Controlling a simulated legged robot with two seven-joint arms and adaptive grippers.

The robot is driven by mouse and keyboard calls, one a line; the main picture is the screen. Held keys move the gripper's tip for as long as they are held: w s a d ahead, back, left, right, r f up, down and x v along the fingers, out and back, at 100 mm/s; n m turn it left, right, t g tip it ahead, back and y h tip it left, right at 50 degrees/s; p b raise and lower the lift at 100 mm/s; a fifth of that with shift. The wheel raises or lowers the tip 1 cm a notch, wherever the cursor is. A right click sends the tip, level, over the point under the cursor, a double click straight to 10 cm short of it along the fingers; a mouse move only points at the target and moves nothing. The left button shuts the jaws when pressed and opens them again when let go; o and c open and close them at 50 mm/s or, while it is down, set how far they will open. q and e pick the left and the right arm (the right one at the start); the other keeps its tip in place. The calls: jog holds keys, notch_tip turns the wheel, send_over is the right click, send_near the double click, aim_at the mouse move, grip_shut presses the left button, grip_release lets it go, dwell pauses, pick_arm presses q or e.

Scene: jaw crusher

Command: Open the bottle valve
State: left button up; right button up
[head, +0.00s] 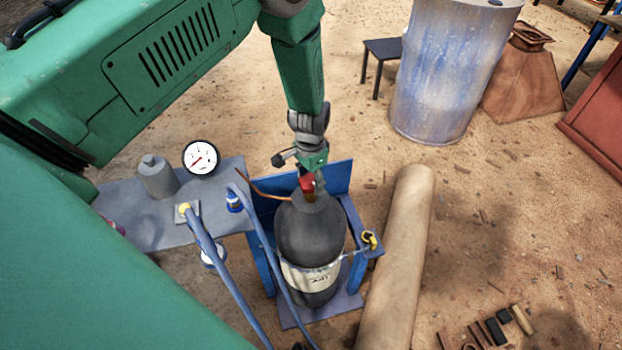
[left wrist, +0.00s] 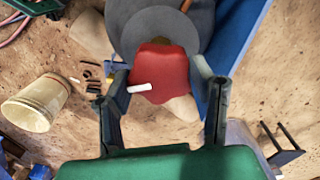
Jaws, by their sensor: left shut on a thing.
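The dark grey gas bottle (head: 310,232) stands upright in a blue stand, with a pale label around its lower body. Its red valve (head: 307,183) is at the top, partly hidden by my left gripper (head: 313,172), which comes down on it from above. In the left wrist view the red valve (left wrist: 160,65) with a white mark lies between the two fingers of my left gripper (left wrist: 163,80). The grey bottle top (left wrist: 140,22) shows behind it. The left gripper is shut on the red valve. My right gripper is not in view.
A grey table (head: 150,222) with a gauge (head: 201,157) and a grey canister (head: 157,177) stands left of the bottle. Blue hoses run in front. A tan pipe (head: 398,260) lies to the right, and a blue-white barrel (head: 450,70) stands behind.

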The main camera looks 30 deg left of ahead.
pick_arm(q)
jog(key=n, duration=0.4)
jog(key=shift+w+n, duration=0.1)
jog(key=shift+n, duration=0.2)
jog(key=n, duration=0.3)
jog(key=shift+n, duration=0.4)
jog(key=n, duration=0.3)
jog(key=shift+n+p, duration=0.3)
jog(key=shift+n, duration=1.8)
jog(key=o, duration=1.2)
